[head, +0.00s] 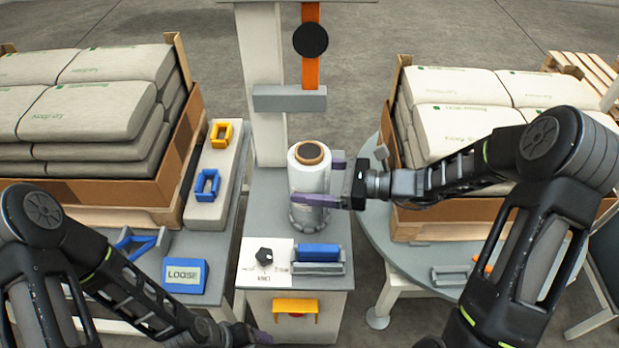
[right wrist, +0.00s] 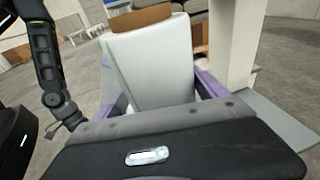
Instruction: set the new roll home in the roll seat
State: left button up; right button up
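The new roll (head: 309,178) is a white upright cylinder with a brown core at its top, on the middle cabinet. A grey round roll seat (head: 309,222) shows at its foot; whether the roll is fully down in it I cannot tell. My right gripper (head: 326,183) comes from the right, with one purple finger across the roll's front and the other behind it. In the right wrist view the roll (right wrist: 152,68) fills the space between both fingers, so the gripper looks shut on it. My left gripper (head: 258,337) is low at the bottom edge, its fingers mostly hidden.
A grey block (head: 290,99) on the column and an orange strip (head: 311,70) stand behind the roll. A black knob (head: 264,256) and a blue block (head: 319,251) are in front. Crates of sacks (head: 120,190) flank both sides. A "LOOSE" sign (head: 186,275) lies left.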

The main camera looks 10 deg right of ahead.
jog(key=o, duration=0.4)
jog(key=shift+r, duration=0.15)
jog(key=p+v, duration=0.1)
jog(key=v, duration=1.1)
jog(key=shift+d, duration=0.1)
dwell(0.4)
